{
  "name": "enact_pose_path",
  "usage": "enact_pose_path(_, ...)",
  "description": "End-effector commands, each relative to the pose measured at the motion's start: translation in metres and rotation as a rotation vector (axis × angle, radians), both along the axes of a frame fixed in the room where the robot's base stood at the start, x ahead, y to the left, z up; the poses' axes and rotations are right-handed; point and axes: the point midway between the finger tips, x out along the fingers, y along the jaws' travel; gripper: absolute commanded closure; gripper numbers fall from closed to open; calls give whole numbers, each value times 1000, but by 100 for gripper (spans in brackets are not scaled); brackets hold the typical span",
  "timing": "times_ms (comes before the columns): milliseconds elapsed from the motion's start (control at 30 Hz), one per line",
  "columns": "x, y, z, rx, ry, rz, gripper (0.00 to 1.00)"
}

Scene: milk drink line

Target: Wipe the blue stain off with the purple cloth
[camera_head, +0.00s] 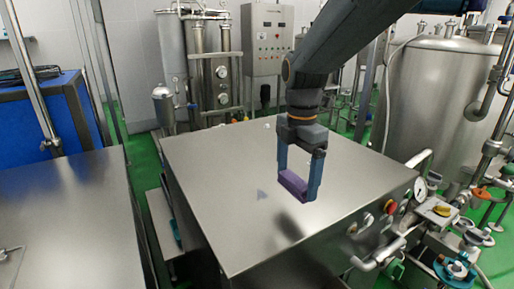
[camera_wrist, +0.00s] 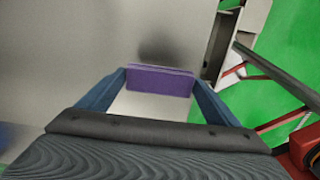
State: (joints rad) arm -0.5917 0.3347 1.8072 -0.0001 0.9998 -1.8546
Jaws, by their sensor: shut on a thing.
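My gripper (camera_head: 297,186) is shut on the purple cloth (camera_head: 291,183), a small block-like piece held between its two blue fingers. The wrist view also shows the purple cloth (camera_wrist: 160,81) spanning the gap between the fingertips of my gripper (camera_wrist: 160,84). The cloth appears to be above the steel table top (camera_head: 215,170), with a dark shadow apart from it. The blue stain (camera_head: 261,195) is a small faint bluish patch on the table top, left of the cloth in the head view. A blurred bluish patch (camera_wrist: 8,134) shows at the left edge of the wrist view.
The table's right side carries a gauge (camera_head: 420,187), knobs and pipes. A second steel surface (camera_head: 65,215) stands at the left, across a gap. Tanks and a control cabinet (camera_head: 267,40) stand behind. The table top around the stain is clear.

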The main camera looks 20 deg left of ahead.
Motion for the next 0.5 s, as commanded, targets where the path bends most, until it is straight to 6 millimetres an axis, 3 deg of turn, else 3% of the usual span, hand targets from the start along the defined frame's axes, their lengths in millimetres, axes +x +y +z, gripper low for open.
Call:
enact_pose_path(200,1,-2,17,0,0,-4,36)
enact_pose_path(500,2,-2,20,0,0,-5,36)
